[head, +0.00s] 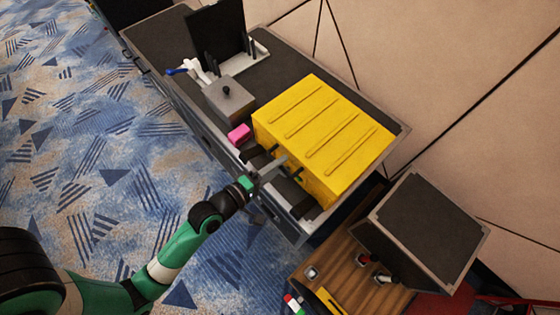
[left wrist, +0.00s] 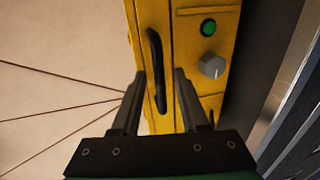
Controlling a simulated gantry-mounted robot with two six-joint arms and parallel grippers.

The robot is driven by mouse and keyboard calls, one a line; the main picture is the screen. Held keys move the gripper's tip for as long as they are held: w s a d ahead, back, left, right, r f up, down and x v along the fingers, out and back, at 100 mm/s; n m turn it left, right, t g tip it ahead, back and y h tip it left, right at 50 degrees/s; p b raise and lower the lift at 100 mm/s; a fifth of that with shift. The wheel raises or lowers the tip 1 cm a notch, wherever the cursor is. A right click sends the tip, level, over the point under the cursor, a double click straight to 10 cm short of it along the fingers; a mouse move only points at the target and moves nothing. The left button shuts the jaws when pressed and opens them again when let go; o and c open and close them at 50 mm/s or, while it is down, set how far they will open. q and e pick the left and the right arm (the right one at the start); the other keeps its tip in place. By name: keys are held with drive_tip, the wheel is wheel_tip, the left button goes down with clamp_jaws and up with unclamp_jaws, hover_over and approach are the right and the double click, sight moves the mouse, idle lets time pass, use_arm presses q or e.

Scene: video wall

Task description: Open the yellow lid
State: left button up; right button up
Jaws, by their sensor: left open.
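A yellow box with a ribbed yellow lid (head: 325,120) sits on the dark bench top, and the lid looks closed. In the left wrist view the yellow front (left wrist: 190,50) has a black bar handle (left wrist: 155,45), a green button (left wrist: 209,27) and a grey knob (left wrist: 212,66). My left gripper (head: 272,168) is at the front of the box. In the left wrist view its fingers (left wrist: 160,76) are open, one on each side of the handle's line. Whether they touch the handle, I cannot tell. My right gripper does not show.
A pink block (head: 238,133) and a grey box with a black knob (head: 227,97) stand left of the yellow box. A dark screen (head: 215,32) is at the far left. A wooden-topped unit with a raised dark panel (head: 425,230) stands at lower right. A wall is behind.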

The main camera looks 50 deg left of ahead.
use_arm(q)
drive_tip(key=shift+w, duration=0.45)
clamp_jaws()
idle(1.1)
